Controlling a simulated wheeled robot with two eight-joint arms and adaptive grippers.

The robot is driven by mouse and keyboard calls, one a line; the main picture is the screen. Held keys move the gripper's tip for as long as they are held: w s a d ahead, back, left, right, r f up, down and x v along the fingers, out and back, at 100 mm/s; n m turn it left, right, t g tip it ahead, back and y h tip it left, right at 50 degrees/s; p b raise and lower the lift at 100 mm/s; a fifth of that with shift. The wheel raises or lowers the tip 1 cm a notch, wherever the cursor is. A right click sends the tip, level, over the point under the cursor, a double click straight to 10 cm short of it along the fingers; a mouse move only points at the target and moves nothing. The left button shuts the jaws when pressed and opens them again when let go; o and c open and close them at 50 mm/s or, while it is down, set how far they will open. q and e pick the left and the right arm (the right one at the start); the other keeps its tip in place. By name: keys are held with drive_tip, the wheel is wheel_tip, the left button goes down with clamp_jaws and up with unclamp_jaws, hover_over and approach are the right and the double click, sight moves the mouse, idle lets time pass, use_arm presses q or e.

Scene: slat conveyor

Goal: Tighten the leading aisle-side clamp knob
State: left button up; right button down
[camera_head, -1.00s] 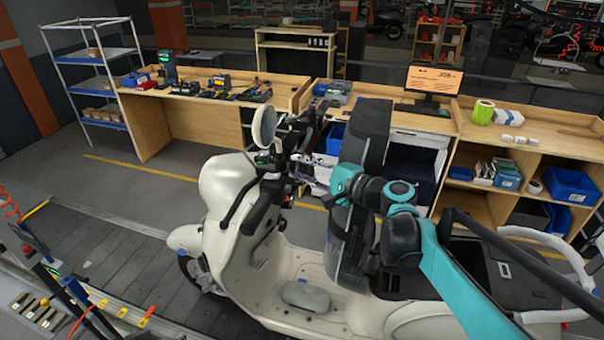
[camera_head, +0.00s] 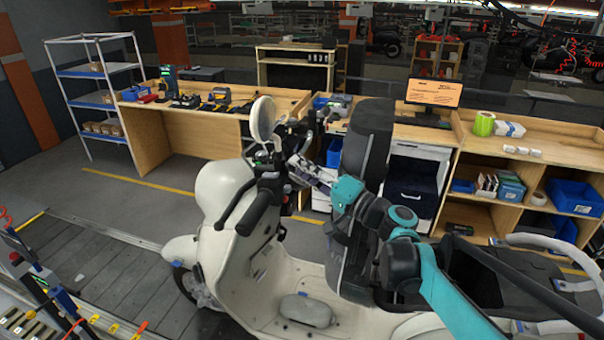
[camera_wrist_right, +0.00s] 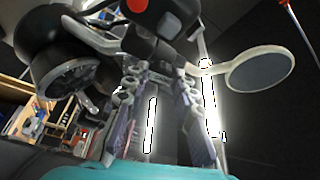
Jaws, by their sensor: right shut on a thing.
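The cream scooter (camera_head: 226,190) stands on the slat conveyor (camera_head: 100,265). My right gripper (camera_head: 298,168) reaches in from the right to its handlebar area, just right of the black grip. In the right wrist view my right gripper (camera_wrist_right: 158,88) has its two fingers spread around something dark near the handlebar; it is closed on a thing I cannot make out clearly. The round mirror (camera_wrist_right: 260,72) is to the right of the fingers there. I cannot pick out a clamp knob in either view. My left gripper is out of view.
A wooden workbench (camera_head: 235,120) with tools stands behind the scooter, and a shelf rack (camera_head: 88,72) is at the left. A post with a red button (camera_head: 18,258) stands at the lower left. Grey floor between the bench and conveyor is clear.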

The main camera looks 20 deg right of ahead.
drive_tip(key=shift+f, duration=0.1)
idle(0.4)
drive_tip(key=c, duration=1.5)
unclamp_jaws()
drive_tip(key=v, duration=1.2)
drive_tip(key=shift+f, duration=0.1)
